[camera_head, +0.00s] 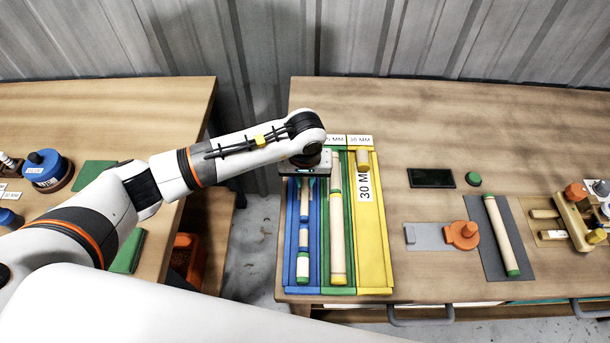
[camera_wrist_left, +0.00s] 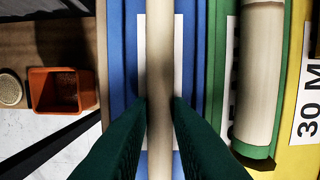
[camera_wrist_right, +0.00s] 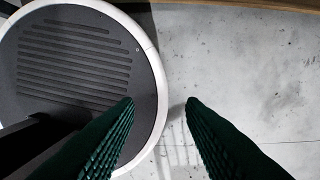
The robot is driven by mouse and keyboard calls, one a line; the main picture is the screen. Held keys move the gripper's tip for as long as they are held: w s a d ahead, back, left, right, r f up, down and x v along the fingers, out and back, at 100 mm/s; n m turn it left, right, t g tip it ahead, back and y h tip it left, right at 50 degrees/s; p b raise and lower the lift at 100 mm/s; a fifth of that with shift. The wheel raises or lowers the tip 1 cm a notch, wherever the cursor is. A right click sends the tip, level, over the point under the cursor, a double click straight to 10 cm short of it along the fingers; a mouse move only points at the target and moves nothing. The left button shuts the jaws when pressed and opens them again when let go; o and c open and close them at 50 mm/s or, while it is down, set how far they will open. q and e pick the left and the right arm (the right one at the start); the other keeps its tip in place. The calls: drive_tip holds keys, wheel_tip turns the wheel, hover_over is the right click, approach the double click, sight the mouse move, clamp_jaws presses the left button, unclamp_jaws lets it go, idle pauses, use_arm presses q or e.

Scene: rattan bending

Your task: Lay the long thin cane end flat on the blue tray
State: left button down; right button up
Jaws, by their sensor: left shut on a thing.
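The blue tray (camera_head: 289,250) is the leftmost of three joined trays on the right table. My left gripper (camera_head: 305,180) is over its far part. In the left wrist view its dark green fingers (camera_wrist_left: 160,102) are shut on a long thin pale cane (camera_wrist_left: 160,50). That cane runs lengthwise over the blue tray (camera_wrist_left: 117,60) and its white label; I cannot tell whether it touches the tray. Another pale cane piece (camera_head: 303,240) with coloured ends lies in the near part of the blue tray. My right gripper (camera_wrist_right: 160,102) is open and empty above the floor, outside the head view.
The green tray (camera_head: 325,270) holds a thicker cane (camera_head: 337,220); the yellow tray (camera_head: 375,260) holds a short piece (camera_head: 362,160). Right of them are an orange clamp (camera_head: 462,234), a cane on a grey mat (camera_head: 500,235) and a black pad (camera_head: 431,178). An orange bin (camera_wrist_left: 62,90) stands left.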

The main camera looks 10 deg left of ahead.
sight(305, 187)
drive_tip(key=shift+d+f, duration=0.1)
drive_tip(key=shift+d, duration=0.05)
use_arm(q)
drive_tip(key=shift+f, duration=0.2)
drive_tip(key=c, duration=1.6)
unclamp_jaws()
drive_tip(key=shift+r, duration=0.1)
use_arm(e)
drive_tip(key=shift+d+f, duration=0.1)
drive_tip(key=shift+d, duration=0.25)
